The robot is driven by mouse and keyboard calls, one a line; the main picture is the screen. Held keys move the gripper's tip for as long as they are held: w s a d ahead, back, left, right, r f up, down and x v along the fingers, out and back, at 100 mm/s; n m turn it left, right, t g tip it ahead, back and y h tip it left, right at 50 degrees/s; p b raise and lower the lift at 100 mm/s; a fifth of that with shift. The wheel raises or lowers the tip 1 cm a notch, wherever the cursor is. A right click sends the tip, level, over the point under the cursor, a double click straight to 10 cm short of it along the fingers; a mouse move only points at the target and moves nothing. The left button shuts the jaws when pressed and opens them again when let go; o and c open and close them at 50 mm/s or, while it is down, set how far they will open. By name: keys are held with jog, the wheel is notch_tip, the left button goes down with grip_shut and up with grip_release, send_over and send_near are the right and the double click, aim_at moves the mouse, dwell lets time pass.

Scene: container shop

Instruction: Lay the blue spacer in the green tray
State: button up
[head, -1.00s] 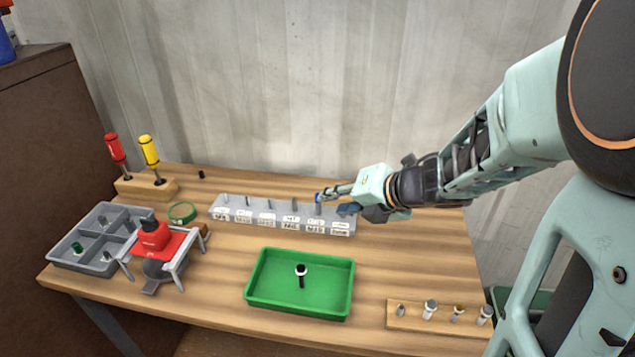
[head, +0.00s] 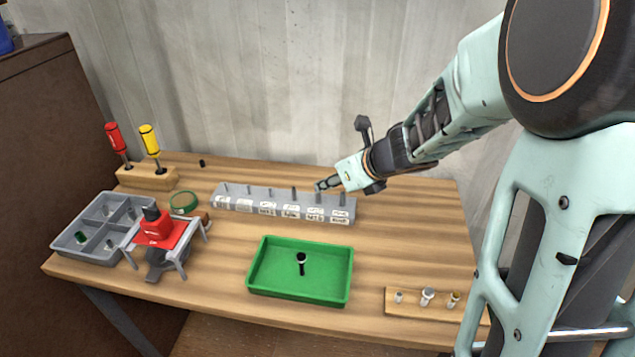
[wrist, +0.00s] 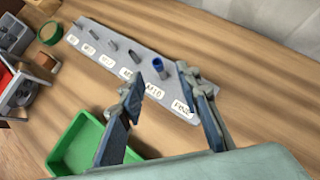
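The blue spacer (wrist: 158,66) is a short tube around a peg of the grey labelled rack, near the rack's right end, in the wrist view. In the head view I cannot make it out clearly by the gripper tips. My gripper (wrist: 162,88) is open, its blue-padded fingers apart with nothing between them, just short of the spacer in the picture. In the head view my gripper (head: 324,184) is at the rack's right part. The green tray (head: 272,272) stands at the front middle of the bench, with a dark bolt-like piece (head: 301,258) in it.
The grey rack (head: 268,208) carries several pegs. At left are a grey compartment tray (head: 82,240), a red-topped fixture (head: 160,235), a green ring (head: 184,202) and two screwdrivers in a wooden block (head: 148,178). A wooden strip with fasteners (head: 410,302) lies front right. Bench right of the rack is clear.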

jog(key=shift+a+b+x, duration=0.2)
jog(key=shift+b+x, duration=0.15)
jog(key=shift+x, duration=2.3)
jog(key=shift+r, duration=0.2)
jog(key=shift+c, duration=0.6)
jog(key=c, duration=0.6)
